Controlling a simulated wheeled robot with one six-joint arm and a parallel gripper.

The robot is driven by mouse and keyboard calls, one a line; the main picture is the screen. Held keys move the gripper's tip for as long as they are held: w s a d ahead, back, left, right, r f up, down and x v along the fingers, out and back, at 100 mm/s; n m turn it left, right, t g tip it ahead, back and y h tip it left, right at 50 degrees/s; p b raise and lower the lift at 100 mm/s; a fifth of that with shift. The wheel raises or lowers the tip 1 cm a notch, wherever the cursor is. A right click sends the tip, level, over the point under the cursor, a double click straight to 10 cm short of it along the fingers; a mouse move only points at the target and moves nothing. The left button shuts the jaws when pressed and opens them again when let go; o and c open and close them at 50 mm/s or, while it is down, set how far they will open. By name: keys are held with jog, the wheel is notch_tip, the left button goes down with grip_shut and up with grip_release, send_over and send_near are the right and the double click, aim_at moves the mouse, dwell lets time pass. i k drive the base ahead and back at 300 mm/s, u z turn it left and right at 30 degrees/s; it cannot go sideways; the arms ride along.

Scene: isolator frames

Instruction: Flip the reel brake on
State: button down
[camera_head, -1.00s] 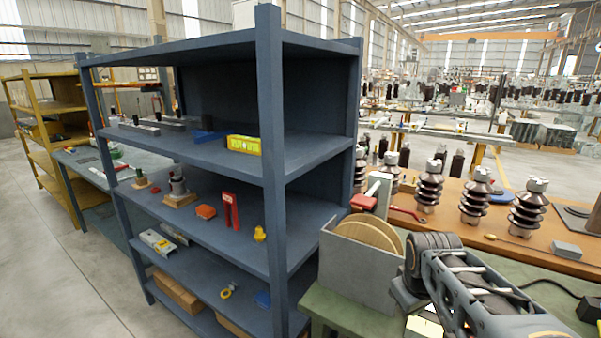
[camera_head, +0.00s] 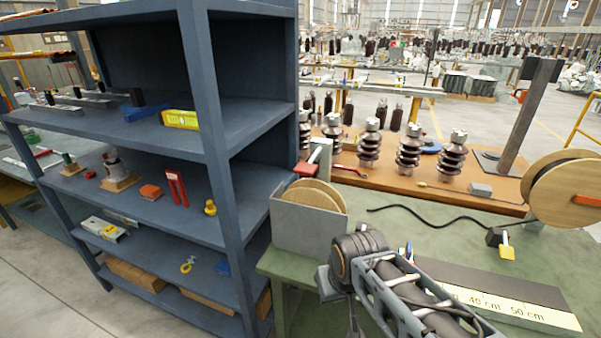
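A large wooden reel (camera_head: 565,192) stands at the right edge in the head view, partly cut off by the frame. An orange part (camera_head: 587,200) shows on its face at the right edge. I cannot tell whether this is the brake or how it is set. My arm reaches in from the bottom right over the green bench, well left of the reel. My gripper cannot be made out in the picture.
Brown insulators (camera_head: 409,152) stand on the orange table behind. A blue shelf (camera_head: 215,110) fills the left.

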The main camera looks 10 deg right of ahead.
aim_at(311, 168)
jog(key=k, duration=1.35)
jog(key=u, duration=0.6)
jog(key=i, duration=1.65)
jog(key=z, duration=0.75)
